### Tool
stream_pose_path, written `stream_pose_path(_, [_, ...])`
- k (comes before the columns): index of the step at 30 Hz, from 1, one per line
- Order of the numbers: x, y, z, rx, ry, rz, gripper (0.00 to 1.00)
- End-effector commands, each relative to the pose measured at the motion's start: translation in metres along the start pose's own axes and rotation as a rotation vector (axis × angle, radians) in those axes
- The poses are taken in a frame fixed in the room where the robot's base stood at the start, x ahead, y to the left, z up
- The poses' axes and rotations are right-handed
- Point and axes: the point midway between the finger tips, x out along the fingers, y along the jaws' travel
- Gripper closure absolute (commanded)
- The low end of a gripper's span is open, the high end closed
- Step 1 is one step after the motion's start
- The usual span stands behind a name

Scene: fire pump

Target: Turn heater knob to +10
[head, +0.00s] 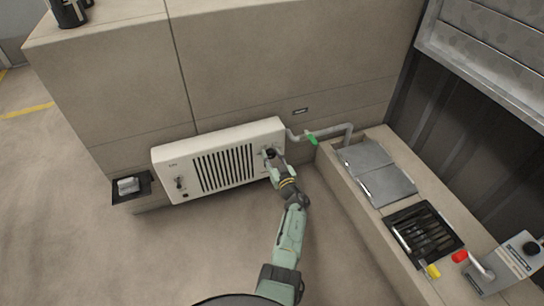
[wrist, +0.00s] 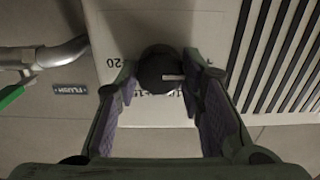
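The heater (head: 165,160) is a white box with a black slotted grille, standing against the panelled wall. Its round black knob (head: 269,152) is near the right end of its front. My gripper (head: 273,156) is at this knob. In the wrist view the knob (wrist: 158,66) sits between my two fingertips (wrist: 157,78), one on each side. The fingers are apart; firm contact on both sides cannot be made out. A white mark on the knob points right. A printed "20" shows at its upper left; numbers below it are partly hidden.
A grey pipe (head: 340,137) with a green lever (head: 311,138) runs just right of the heater. A low ledge with grey flaps (head: 378,172) and a black grate (head: 424,234) lies at right. A black tray (head: 119,194) is left of the heater. The floor in front is clear.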

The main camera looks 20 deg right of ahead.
Motion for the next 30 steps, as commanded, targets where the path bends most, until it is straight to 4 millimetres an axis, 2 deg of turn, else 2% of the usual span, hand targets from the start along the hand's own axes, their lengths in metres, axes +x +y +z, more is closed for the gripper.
stream_pose_path(2, [0.0000, -0.0001, 0.0000, 0.000, 0.000, 0.000, 0.72])
stream_pose_path(12, [0.0001, -0.0002, 0.0000, 0.000, 0.000, 0.000, 0.95])
stream_pose_path(23, [0.0002, 0.0000, -0.0011, 0.058, -0.001, -0.001, 0.95])
stream_pose_path(30, [0.0005, 0.0014, -0.0029, 0.217, 0.000, 0.000, 0.95])
